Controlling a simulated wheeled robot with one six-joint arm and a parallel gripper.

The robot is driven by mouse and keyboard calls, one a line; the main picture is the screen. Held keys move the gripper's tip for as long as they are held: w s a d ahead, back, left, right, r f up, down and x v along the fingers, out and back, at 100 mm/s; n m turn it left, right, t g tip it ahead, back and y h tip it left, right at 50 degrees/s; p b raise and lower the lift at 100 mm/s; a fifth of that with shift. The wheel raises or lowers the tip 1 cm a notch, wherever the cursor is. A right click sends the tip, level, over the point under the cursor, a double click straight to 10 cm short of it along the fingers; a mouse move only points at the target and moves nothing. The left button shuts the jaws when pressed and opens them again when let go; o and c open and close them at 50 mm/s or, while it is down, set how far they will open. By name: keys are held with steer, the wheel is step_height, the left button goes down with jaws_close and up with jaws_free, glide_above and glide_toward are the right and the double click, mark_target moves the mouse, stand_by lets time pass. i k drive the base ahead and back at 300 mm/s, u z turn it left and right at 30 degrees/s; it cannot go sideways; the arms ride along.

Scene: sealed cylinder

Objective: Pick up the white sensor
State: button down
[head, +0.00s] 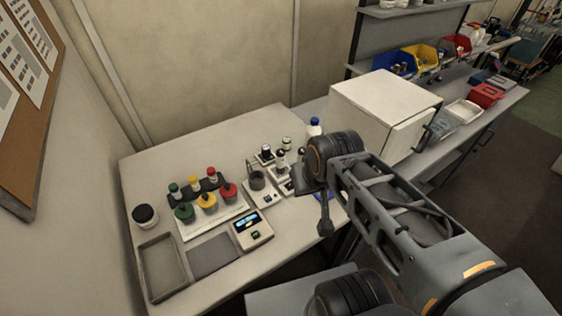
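My gripper (324,222) hangs at the end of my arm, over the right front edge of the lab table. Only a narrow dark part of it shows below the wrist, so I cannot tell whether it is open or shut. I see nothing clearly held in it. Small white-and-dark devices stand on the table just left of my wrist: one on a dark base (266,152), one behind it (286,143), and one nearer my wrist (281,160). I cannot tell which of them is the white sensor. My wrist may hide other things there.
A white box-shaped cabinet (375,105) stands to the right.

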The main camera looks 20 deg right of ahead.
mark_target(280, 153)
steer(key=u, duration=2.6)
steer(key=k, duration=0.6)
steer(key=z, duration=0.7)
